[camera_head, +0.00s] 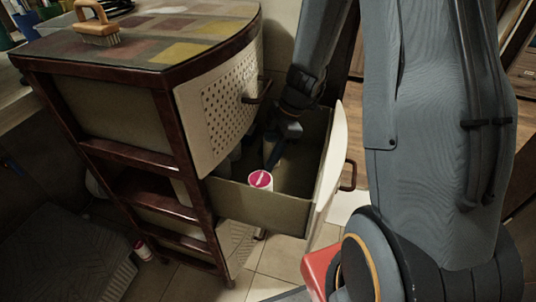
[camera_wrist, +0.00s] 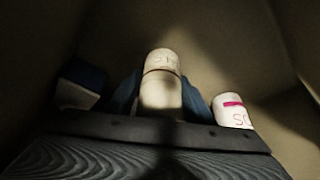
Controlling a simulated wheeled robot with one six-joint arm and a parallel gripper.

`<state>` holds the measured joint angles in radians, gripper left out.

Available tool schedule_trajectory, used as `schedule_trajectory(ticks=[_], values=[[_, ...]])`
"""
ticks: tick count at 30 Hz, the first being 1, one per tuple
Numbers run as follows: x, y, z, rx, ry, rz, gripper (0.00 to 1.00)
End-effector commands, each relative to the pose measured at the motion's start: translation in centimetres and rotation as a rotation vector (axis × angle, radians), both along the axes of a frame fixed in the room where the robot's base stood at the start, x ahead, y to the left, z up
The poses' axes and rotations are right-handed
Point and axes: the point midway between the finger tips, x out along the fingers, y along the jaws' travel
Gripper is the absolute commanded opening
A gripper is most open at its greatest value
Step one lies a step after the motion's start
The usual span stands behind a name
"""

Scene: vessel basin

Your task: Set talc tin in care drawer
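The care drawer (camera_head: 262,207) is pulled out from the cabinet, its inside in view. My gripper (camera_head: 272,150) reaches down into it; its fingertips are dark and hard to make out there. In the wrist view, the blue fingers lie close against both sides of a pale cylindrical tin (camera_wrist: 162,65) with faint lettering, which I take to be the talc tin. My gripper looks shut on it, inside the drawer. Whether the tin touches the drawer floor I cannot tell.
A blue-and-white item (camera_wrist: 80,85) lies left. A brush (camera_head: 98,32) sits on the cabinet top (camera_head: 150,35). A small container (camera_head: 143,250) stands low at left.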

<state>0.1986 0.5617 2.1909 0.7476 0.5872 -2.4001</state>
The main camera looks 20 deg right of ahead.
Motion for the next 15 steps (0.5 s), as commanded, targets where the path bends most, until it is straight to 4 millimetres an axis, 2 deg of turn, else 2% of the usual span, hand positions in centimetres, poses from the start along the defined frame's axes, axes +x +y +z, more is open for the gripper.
schedule_trajectory(ticks=[11, 15], values=[[-0.01, -0.04, 0.11, 0.0, 0.0, 0.0, 0.58], [0.04, -0.24, 0.92, 0.0, -0.003, -0.001, 0.58]])
